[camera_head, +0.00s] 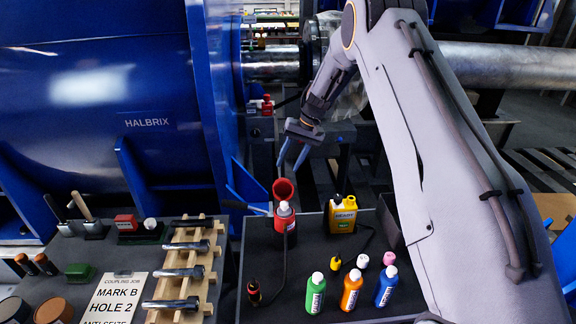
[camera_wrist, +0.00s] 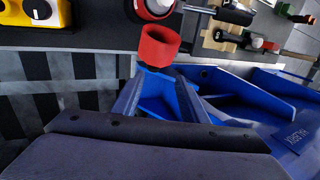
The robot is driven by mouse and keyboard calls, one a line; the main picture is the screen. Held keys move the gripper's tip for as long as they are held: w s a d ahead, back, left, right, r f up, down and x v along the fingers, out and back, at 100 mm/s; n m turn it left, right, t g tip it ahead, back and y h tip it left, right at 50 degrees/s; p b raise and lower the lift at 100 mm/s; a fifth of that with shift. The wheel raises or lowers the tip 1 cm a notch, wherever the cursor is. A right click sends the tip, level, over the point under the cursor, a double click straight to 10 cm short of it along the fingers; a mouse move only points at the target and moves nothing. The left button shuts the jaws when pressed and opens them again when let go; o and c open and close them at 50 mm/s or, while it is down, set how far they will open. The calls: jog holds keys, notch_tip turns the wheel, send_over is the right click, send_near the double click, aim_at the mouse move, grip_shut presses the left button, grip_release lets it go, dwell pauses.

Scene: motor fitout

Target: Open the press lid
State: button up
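Just below the fingertips is a red cup-shaped piece (camera_head: 283,189), standing over a red container with a white top (camera_head: 285,217). In the wrist view the red piece (camera_wrist: 158,45) lies just beyond the spread fingers (camera_wrist: 160,92), and I look into its hollow side. The red-and-white container (camera_wrist: 152,8) is cut off at the top edge there. I cannot tell for certain which part is the press lid.
Green (camera_head: 315,294), orange (camera_head: 350,291) and blue bottles (camera_head: 386,287) stand in front. A wooden rack (camera_head: 188,265) holds large bolts at left. A big blue housing (camera_head: 110,100) rises behind.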

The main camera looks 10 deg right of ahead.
jog(key=shift+w+p+v, duration=0.2)
jog(key=shift+p+v, duration=0.05)
jog(key=shift+v, duration=0.65)
jog(key=shift+w+p+v, duration=0.2)
jog(key=shift+p+v, duration=0.05)
jog(key=shift+v, duration=0.7)
jog(key=shift+w+p+v, duration=0.2)
jog(key=shift+p+v, duration=0.05)
jog(key=shift+v, duration=0.65)
jog(key=shift+d, duration=0.1)
jog(key=shift+f, duration=0.1)
